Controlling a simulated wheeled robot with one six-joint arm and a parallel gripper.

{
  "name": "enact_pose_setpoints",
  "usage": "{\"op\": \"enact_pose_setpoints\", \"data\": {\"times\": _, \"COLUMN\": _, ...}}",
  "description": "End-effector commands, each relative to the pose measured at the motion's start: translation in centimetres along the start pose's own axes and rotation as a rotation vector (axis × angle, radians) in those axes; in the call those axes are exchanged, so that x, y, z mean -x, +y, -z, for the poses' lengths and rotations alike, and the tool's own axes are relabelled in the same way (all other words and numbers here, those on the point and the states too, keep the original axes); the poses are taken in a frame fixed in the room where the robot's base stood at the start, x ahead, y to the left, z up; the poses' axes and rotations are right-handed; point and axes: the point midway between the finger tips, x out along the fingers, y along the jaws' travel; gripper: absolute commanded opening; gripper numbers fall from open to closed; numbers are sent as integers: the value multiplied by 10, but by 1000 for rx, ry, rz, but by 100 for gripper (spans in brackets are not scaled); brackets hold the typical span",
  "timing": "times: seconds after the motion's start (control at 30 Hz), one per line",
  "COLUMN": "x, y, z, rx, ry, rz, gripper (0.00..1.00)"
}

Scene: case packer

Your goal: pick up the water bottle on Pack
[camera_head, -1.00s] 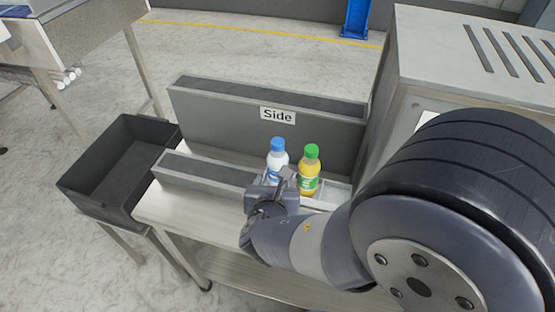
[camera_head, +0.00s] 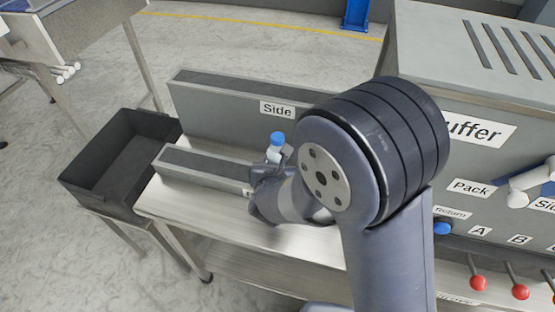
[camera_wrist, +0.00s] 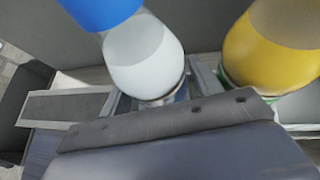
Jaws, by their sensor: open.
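The water bottle (camera_head: 274,148), clear-white with a blue cap, stands upright in the channel below the "Side" panel in the head view. In the wrist view the water bottle (camera_wrist: 145,58) is close up, just beyond the gripper's edge. A yellow bottle with a green label (camera_wrist: 272,52) stands to its right in the wrist view; my arm hides it in the head view. My gripper (camera_head: 268,178) is open and empty, at the near side of the water bottle. Its fingertips are mostly hidden, so contact cannot be told.
The grey panel marked "Side" (camera_head: 220,110) rises behind the bottle, and a lower wall (camera_head: 200,168) stands in front left. A black bin (camera_head: 110,165) is at the left. The machine with the "Pack" label (camera_head: 471,187), levers and knobs is at the right.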

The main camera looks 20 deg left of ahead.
Motion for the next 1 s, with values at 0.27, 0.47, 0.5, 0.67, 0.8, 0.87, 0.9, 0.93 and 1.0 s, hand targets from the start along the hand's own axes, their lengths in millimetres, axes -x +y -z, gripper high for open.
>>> {"op": "enact_pose_setpoints", "data": {"times": 0.27, "x": 0, "y": 0, "z": 0, "rx": 0, "ry": 0, "rz": 0, "gripper": 46}}
{"op": "enact_pose_setpoints", "data": {"times": 0.47, "x": 0, "y": 0, "z": 0, "rx": 0, "ry": 0, "rz": 0, "gripper": 30}}
{"op": "enact_pose_setpoints", "data": {"times": 0.5, "x": 0, "y": 0, "z": 0, "rx": 0, "ry": 0, "rz": 0, "gripper": 26}}
{"op": "enact_pose_setpoints", "data": {"times": 0.67, "x": 1, "y": 0, "z": 0, "rx": 0, "ry": -1, "rz": 0, "gripper": 19}}
{"op": "enact_pose_setpoints", "data": {"times": 0.8, "x": 1, "y": 0, "z": -1, "rx": 0, "ry": -1, "rz": 0, "gripper": 19}}
{"op": "enact_pose_setpoints", "data": {"times": 0.87, "x": 2, "y": 0, "z": -3, "rx": -1, "ry": -2, "rz": 0, "gripper": 19}}
{"op": "enact_pose_setpoints", "data": {"times": 0.9, "x": 3, "y": 0, "z": -5, "rx": -2, "ry": -2, "rz": 0, "gripper": 19}}
{"op": "enact_pose_setpoints", "data": {"times": 0.93, "x": 4, "y": 0, "z": -8, "rx": -3, "ry": -3, "rz": 0, "gripper": 19}}
{"op": "enact_pose_setpoints", "data": {"times": 1.0, "x": 8, "y": 0, "z": -16, "rx": -4, "ry": -4, "rz": -1, "gripper": 19}}
